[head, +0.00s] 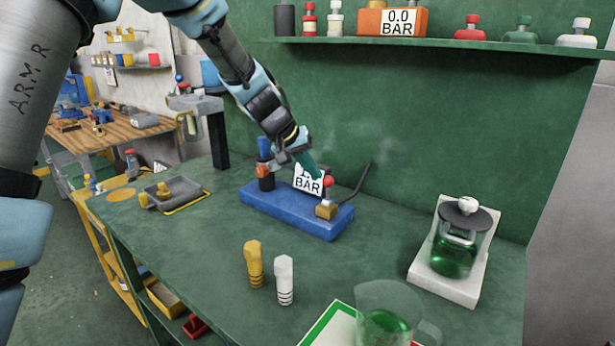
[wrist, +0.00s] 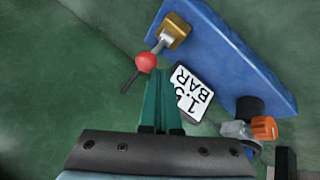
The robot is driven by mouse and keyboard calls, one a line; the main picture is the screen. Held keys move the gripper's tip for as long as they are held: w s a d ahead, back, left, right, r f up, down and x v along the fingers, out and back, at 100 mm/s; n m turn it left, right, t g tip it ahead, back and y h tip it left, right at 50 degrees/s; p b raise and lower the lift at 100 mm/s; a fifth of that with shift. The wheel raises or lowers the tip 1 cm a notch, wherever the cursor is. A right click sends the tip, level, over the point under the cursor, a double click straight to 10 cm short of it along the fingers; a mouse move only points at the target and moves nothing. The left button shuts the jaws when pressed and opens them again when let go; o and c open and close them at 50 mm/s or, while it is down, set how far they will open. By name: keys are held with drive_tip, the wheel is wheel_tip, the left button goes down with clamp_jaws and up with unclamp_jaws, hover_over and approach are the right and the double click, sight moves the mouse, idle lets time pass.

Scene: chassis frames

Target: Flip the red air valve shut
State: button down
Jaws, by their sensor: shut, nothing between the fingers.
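The red air valve has a red ball knob (head: 328,181) on a short lever from a brass body (head: 326,210), at the right end of a blue base (head: 290,212). In the wrist view the red knob (wrist: 146,62) sticks out past the edge of the blue base (wrist: 235,50), with the brass body (wrist: 174,30) above it. My gripper (head: 312,170) is shut and empty, its green fingers together. In the wrist view my gripper's fingertips (wrist: 158,75) are right beside the knob; I cannot tell whether they touch. The lever is mostly hidden in the head view.
A sign reading "BAR" (head: 308,182) stands on the base, partly behind my fingers. An orange fitting (wrist: 264,128) is at the base's other end. Yellow (head: 254,265) and white (head: 284,280) fittings stand in front; a green jar (head: 455,250) stands right.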

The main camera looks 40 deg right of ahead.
drive_tip(key=shift+w+d+r, duration=0.1)
drive_tip(key=shift+w+d, duration=0.05)
drive_tip(key=shift+d, duration=0.4)
drive_tip(key=shift+w+d+r, duration=0.1)
drive_tip(key=shift+d, duration=0.4)
drive_tip(key=shift+r, duration=0.1)
drive_tip(key=shift+r, duration=0.65)
